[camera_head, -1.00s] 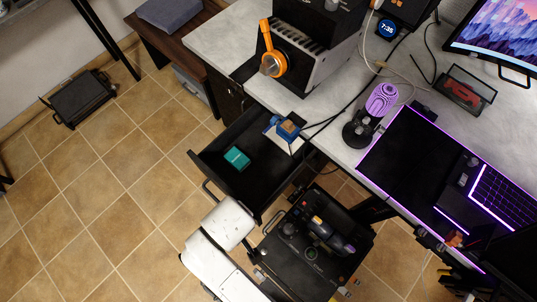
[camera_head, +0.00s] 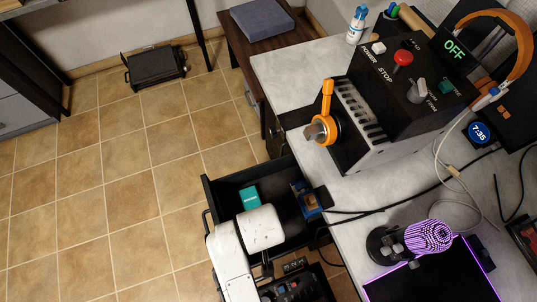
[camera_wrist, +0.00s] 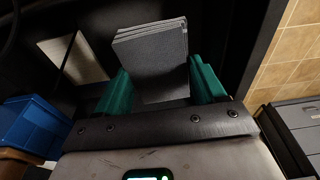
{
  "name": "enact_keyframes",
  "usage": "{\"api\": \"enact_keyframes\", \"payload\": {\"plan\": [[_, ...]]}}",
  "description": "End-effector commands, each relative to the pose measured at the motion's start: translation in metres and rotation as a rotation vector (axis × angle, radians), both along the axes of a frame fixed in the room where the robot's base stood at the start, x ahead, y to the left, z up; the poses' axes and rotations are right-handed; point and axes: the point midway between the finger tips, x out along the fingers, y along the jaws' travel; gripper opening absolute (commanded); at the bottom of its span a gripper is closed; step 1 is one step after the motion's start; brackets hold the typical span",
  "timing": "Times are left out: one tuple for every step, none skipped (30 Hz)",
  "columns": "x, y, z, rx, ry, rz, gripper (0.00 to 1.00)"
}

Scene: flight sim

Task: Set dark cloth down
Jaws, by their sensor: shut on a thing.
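The dark cloth (camera_wrist: 155,55) is a folded dark grey stack in the wrist view. It sits between the two teal fingers of my gripper (camera_wrist: 163,92), which is shut on it. Its lower end is hidden behind the gripper's front bar. The arm's end is over the near part of the open black drawer (camera_head: 275,181).
Tiled floor (camera_head: 110,190) at left is clear.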

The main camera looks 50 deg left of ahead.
Motion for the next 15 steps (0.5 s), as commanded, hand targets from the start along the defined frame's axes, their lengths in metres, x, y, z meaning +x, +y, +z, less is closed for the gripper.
{"api": "enact_keyframes", "payload": {"plan": [[0.000,0.000,-0.010,0.000,0.000,0.000,0.40],[0.000,0.000,-0.013,0.000,0.000,-0.001,0.40],[0.000,0.000,-0.015,0.000,0.000,-0.001,0.40],[0.000,0.000,-0.017,0.000,0.000,-0.001,0.40],[0.000,0.000,-0.021,0.000,0.000,-0.001,0.40],[0.000,0.000,-0.024,0.000,0.000,-0.001,0.40],[0.000,0.000,-0.026,0.000,0.000,-0.001,0.40],[0.000,0.000,-0.027,0.000,0.000,-0.001,0.40],[0.000,0.000,-0.030,0.000,0.000,-0.001,0.40],[0.000,0.000,-0.032,0.000,0.000,-0.001,0.40],[0.000,0.000,-0.036,-0.001,0.000,0.000,0.40],[0.000,0.000,-0.043,-0.003,0.001,0.000,0.40],[0.000,0.000,-0.048,-0.002,0.001,0.000,0.40],[0.000,-0.001,-0.054,-0.004,0.002,0.000,0.40],[0.000,-0.001,-0.061,-0.002,0.001,0.000,0.40]]}}
